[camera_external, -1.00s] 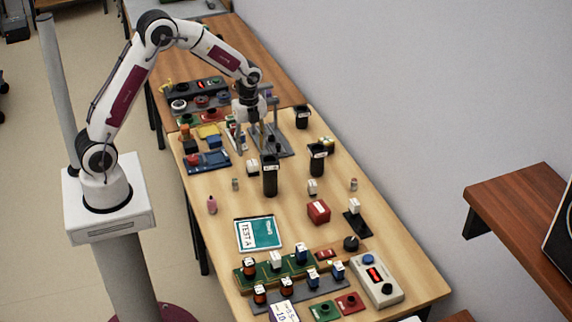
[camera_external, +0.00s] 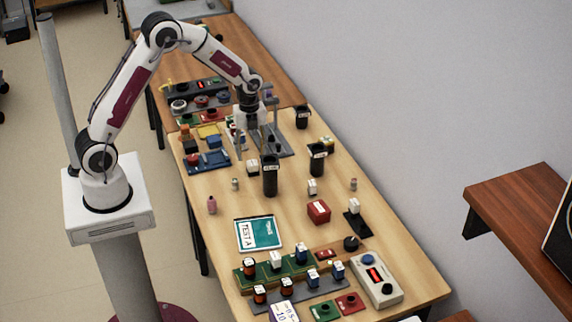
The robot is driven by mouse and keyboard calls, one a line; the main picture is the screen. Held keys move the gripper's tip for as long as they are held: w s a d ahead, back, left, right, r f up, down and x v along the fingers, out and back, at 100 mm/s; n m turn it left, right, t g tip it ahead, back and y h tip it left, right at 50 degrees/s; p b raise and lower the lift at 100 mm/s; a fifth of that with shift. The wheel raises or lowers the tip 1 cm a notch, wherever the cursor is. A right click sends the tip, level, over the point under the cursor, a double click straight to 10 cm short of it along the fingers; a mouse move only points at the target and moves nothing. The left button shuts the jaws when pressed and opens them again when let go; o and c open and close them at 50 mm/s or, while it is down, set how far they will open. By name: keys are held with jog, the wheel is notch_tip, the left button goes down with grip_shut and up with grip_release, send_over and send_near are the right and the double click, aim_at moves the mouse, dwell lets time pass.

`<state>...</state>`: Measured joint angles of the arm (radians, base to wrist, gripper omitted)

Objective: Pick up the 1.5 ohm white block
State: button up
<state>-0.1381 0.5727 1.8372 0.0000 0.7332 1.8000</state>
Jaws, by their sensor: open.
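Several small white blocks stand on the wooden table. One white block (camera_external: 252,167) is left of a black cup, just below my gripper in the picture. Another white block (camera_external: 312,187) is near the table's middle, one (camera_external: 354,206) is on a black base at the right, and one (camera_external: 276,259) is on the green board. Their labels are too small to read, so I cannot tell which is 1.5 ohm. My gripper (camera_external: 251,152) points down with its fingers apart and nothing seen between them. It appears above the first block; the exact gap is unclear.
Black cups (camera_external: 270,176) and (camera_external: 317,160) stand close to the right of my gripper, with another black cup (camera_external: 302,117) farther back. A blue tray (camera_external: 207,162) lies to the left. A grey stand (camera_external: 276,140) is behind. Clear table lies around the teal booklet (camera_external: 258,234).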

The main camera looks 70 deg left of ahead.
aim_at(252, 162)
jog(key=shift+f, duration=0.2)
jog(key=shift+d+f, duration=0.15)
jog(key=shift+f, duration=1.15)
jog(key=shift+d+f, duration=0.1)
jog(key=shift+f, duration=1.15)
jog(key=c, duration=1.2)
